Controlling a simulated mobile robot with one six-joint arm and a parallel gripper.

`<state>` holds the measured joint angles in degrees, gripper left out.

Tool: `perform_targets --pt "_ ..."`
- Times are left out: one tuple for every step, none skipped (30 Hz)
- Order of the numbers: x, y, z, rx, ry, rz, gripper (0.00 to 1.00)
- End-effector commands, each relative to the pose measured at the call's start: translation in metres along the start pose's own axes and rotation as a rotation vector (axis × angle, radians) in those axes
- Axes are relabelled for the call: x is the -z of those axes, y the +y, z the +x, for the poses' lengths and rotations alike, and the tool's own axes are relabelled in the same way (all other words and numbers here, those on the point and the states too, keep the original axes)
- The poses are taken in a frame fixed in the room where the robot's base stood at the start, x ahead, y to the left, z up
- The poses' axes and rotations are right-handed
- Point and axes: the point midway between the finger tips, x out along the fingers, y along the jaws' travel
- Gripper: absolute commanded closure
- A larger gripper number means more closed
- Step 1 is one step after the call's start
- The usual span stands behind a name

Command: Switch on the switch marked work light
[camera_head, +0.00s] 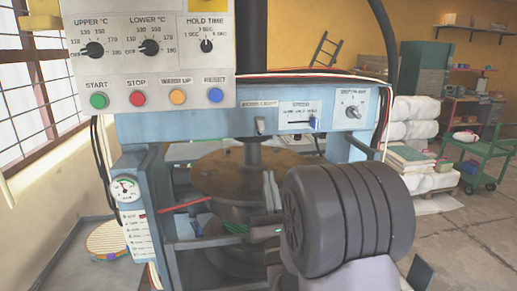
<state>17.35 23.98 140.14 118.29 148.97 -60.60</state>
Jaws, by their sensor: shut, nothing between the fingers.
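The work light switch (260,127) is a small grey toggle on the blue front beam of the press, under a plate with small lettering that seems to read work light. Its lever is too small for me to tell its position with certainty. My gripper (268,176) is below the switch and slightly to its right, in front of the round brown press plate (222,172). Its grey fingers point up, are shut and empty, and appear apart from the switch. My dark, thick wrist hides part of the press at the lower right.
Right of the switch are a slider panel (299,117) and a rotary knob (352,111). Above left hangs a control box (150,75) with knobs and coloured buttons. A pressure gauge (125,188) is at the left. A green cart (480,155) stands on open floor at the right.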

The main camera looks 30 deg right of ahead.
Motion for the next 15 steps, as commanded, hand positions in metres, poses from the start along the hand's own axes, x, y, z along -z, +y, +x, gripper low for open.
perform_targets --pt "0.0 0.0 0.0 -0.001 0.0 0.0 1.0" --pt "-0.001 0.0 0.0 -0.002 0.0 0.001 1.0" --pt "-0.001 0.001 0.0 -0.002 -0.001 0.001 1.0" --pt "-0.001 0.001 0.0 -0.002 -0.001 0.001 1.0" --pt "-0.001 0.001 0.001 -0.003 -0.001 0.001 1.0" --pt "-0.001 0.001 0.002 -0.003 -0.001 0.001 1.0" --pt "-0.002 0.001 0.004 -0.004 -0.001 0.001 1.0" --pt "-0.002 0.001 0.006 -0.004 -0.002 0.001 1.0" --pt "-0.003 0.001 0.012 -0.005 -0.003 0.001 1.0" --pt "-0.004 0.001 0.017 -0.004 -0.003 0.001 1.0" --pt "-0.004 0.002 0.023 -0.005 -0.002 0.001 1.0" --pt "-0.005 0.002 0.031 -0.005 -0.001 0.001 1.0" --pt "-0.005 0.002 0.038 -0.005 -0.003 0.001 1.0" --pt "-0.005 0.002 0.044 -0.005 -0.003 0.001 1.0" --pt "-0.005 0.002 0.053 -0.005 -0.003 0.001 1.0"
